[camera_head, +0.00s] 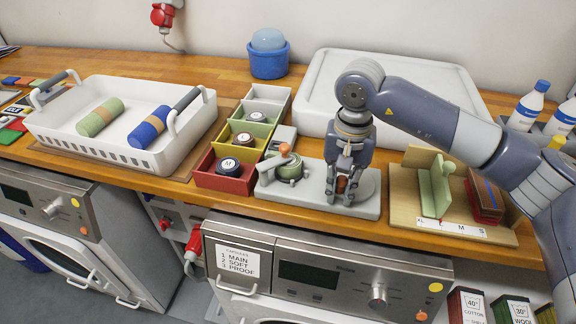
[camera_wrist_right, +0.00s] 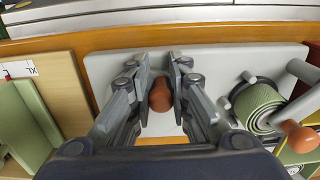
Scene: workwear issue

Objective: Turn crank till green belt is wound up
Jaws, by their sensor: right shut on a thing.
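A grey base plate (camera_head: 325,202) lies at the table's front edge. On its left part stands the winder with a green coil (camera_head: 289,170), the green belt, and a crank with an orange knob (camera_head: 285,150). In the right wrist view the green coil (camera_wrist_right: 258,105) shows its spiral face, and the orange knob (camera_wrist_right: 300,136) is beside it. I see no long loose length of belt. My right gripper (camera_head: 342,192) is over the plate's right part, apart from the crank knob, shut on a small reddish-brown rounded piece (camera_wrist_right: 160,94). My left gripper is out of view.
A white basket (camera_head: 172,160) with a green and a blue roll stands left. Coloured boxes (camera_head: 232,182) stand just left of the plate. A wooden stand (camera_head: 406,207) with green and red pieces is close on the right. A large white lid (camera_head: 315,100) lies behind.

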